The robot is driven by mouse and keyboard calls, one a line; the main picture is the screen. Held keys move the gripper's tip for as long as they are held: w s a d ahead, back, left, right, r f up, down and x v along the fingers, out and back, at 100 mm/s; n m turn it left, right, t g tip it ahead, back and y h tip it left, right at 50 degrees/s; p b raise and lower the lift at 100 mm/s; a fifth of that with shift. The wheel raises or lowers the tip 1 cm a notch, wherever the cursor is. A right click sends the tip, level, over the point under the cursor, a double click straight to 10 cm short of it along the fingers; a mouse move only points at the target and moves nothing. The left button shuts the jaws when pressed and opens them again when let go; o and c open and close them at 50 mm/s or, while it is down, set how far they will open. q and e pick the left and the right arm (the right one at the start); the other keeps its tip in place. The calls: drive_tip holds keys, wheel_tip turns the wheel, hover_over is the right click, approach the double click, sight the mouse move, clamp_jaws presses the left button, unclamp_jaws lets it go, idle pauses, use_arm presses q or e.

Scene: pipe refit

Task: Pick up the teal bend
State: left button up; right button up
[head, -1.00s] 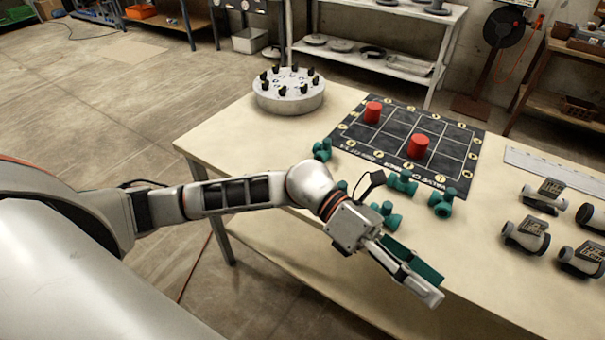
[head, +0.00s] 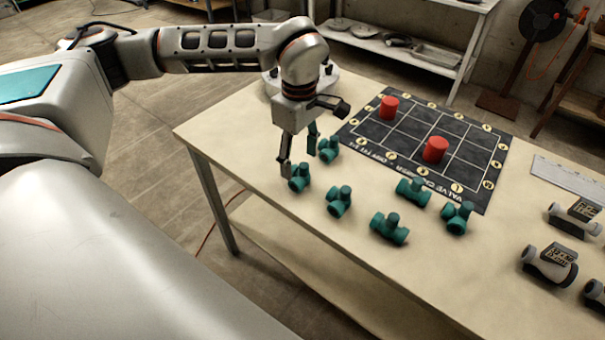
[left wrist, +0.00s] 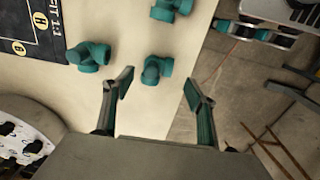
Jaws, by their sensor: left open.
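Several teal pipe fittings lie on the table. One teal bend (head: 299,178) is closest to my left gripper; in the left wrist view this bend (left wrist: 157,70) lies just ahead of the fingertips, roughly centred between them. My left gripper (head: 299,157) points down, open and empty, and its fingers (left wrist: 158,86) are apart with no contact visible. Another teal bend (head: 328,150) lies just behind and right of the gripper, and shows left in the wrist view (left wrist: 88,55). A third teal fitting (head: 339,201) lies to the right. My right gripper is not in view.
Teal tees (head: 389,228) lie farther right. A dark gridded mat (head: 410,140) carries two red cylinders (head: 435,150). Grey fittings (head: 550,264) stand at the right. A round grey holder (left wrist: 22,140) is behind the gripper.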

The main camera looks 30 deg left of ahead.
sight(301, 176)
use_arm(q)
drive_tip(key=shift+s+f, duration=0.1)
drive_tip(key=shift+f, duration=0.5)
drive_tip(key=shift+w+f+b, duration=0.15)
drive_tip(key=shift+f+b, duration=0.05)
drive_tip(key=shift+f, duration=1.15)
drive_tip(key=shift+w+f+b, duration=0.15)
drive_tip(key=shift+f, duration=1.2)
drive_tip(key=shift+r, duration=0.1)
drive_tip(key=c, duration=1.2)
